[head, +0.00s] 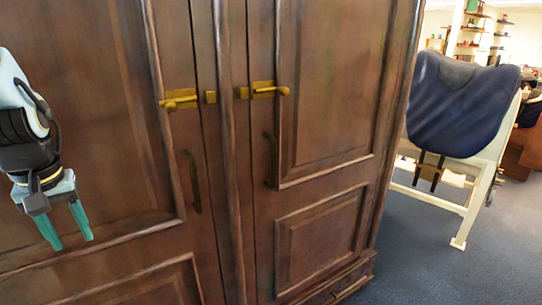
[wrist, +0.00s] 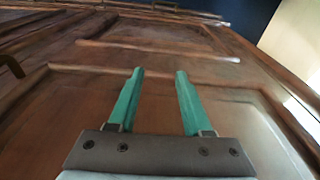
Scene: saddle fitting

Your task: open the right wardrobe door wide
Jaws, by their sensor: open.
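The wardrobe's right door (head: 330,150) is brown panelled wood and looks shut against the centre post (head: 232,150). It carries a dark vertical handle (head: 271,160) near its left edge. Above that is a brass bolt (head: 265,90), with a small brass keeper (head: 243,93) to its left; a narrow gap shows between their plates. My gripper (head: 72,242) has teal fingers, is open and empty, and hangs in front of the left door, well left of the right door's handle. In the wrist view the open fingers (wrist: 160,72) point over brown panelled wood, with nothing between them.
The left door (head: 110,130) also looks shut, with its own brass bolt (head: 179,99) and dark handle (head: 193,181). A dark blue saddle (head: 460,100) sits on a cream stand (head: 470,205) right of the wardrobe. Blue carpet (head: 420,265) lies clear between wardrobe and stand.

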